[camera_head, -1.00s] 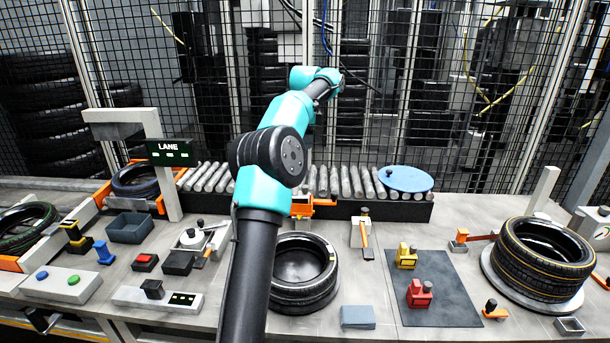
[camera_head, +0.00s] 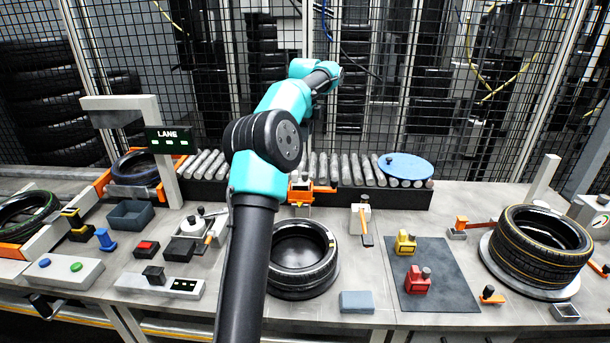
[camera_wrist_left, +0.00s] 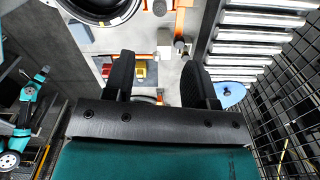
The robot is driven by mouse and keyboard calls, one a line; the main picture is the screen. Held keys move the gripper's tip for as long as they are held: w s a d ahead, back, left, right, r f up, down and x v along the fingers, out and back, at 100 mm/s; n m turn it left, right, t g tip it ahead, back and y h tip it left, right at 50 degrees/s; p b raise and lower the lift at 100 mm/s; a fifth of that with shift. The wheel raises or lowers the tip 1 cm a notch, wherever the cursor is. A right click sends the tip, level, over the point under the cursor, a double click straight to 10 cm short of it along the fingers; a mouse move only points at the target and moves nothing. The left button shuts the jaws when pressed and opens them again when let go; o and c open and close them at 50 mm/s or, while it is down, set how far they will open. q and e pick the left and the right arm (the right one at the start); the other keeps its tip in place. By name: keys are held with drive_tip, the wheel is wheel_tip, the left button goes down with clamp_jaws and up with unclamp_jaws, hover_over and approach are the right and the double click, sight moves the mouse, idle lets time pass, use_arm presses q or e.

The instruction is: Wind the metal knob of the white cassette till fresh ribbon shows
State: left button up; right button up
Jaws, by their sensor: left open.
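My left gripper is hidden behind my arm's far end in the head view. In the left wrist view the left gripper (camera_wrist_left: 158,78) has its two black fingers apart with nothing between them, above the table.
A tyre (camera_head: 302,260) lies beside my arm. Rollers (camera_head: 350,170) and a mesh fence lie behind.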

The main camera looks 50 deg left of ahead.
sight(305, 173)
use_arm(q)
wheel_tip(305, 173, down, 16)
drive_tip(key=shift+r, duration=0.25)
idle(0.3)
drive_tip(key=c, duration=0.9)
drive_tip(key=shift+c, duration=0.2)
drive_tip(key=shift+n, duration=2.4)
